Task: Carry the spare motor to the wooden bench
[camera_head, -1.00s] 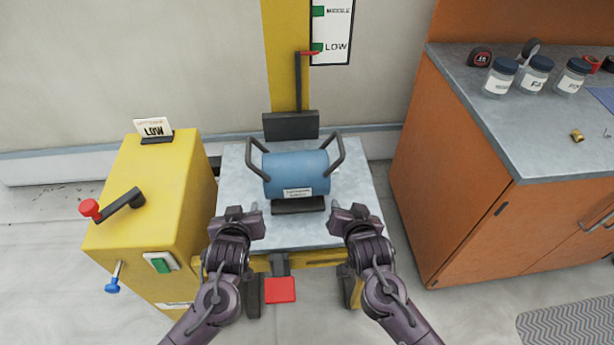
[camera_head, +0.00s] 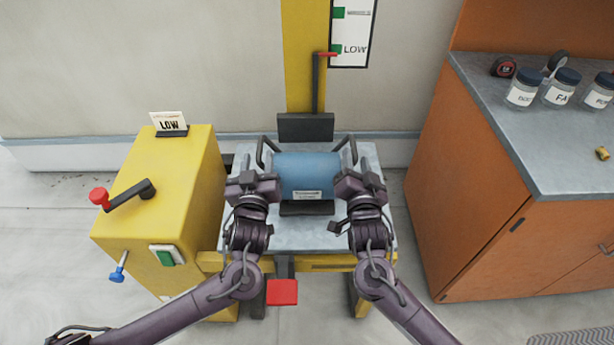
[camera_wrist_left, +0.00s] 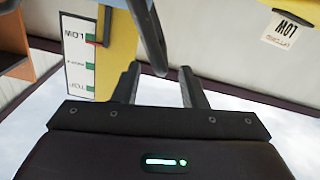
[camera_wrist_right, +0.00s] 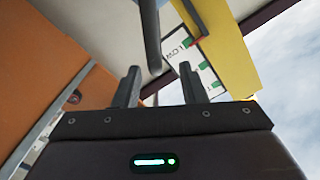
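The spare motor (camera_head: 308,172), a blue cylinder with a label and a dark bar handle at each end, lies on the grey lift platform (camera_head: 318,237). My left gripper (camera_head: 253,182) is at its left handle. In the left wrist view the handle (camera_wrist_left: 148,35) reaches between two parted fingers. My right gripper (camera_head: 358,184) is at the right handle. In the right wrist view that handle (camera_wrist_right: 151,35) also lies between parted fingers. Both grippers look open, not closed on the bars. An orange-brown bench (camera_head: 465,190) with a grey top stands at the right.
A yellow cabinet (camera_head: 165,200) with a red-knobbed lever and green switch stands left of the platform. A red pedal (camera_head: 282,292) is at the platform's front. Jars (camera_head: 562,88) and tape rolls stand on the bench's back; its front top is mostly clear.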

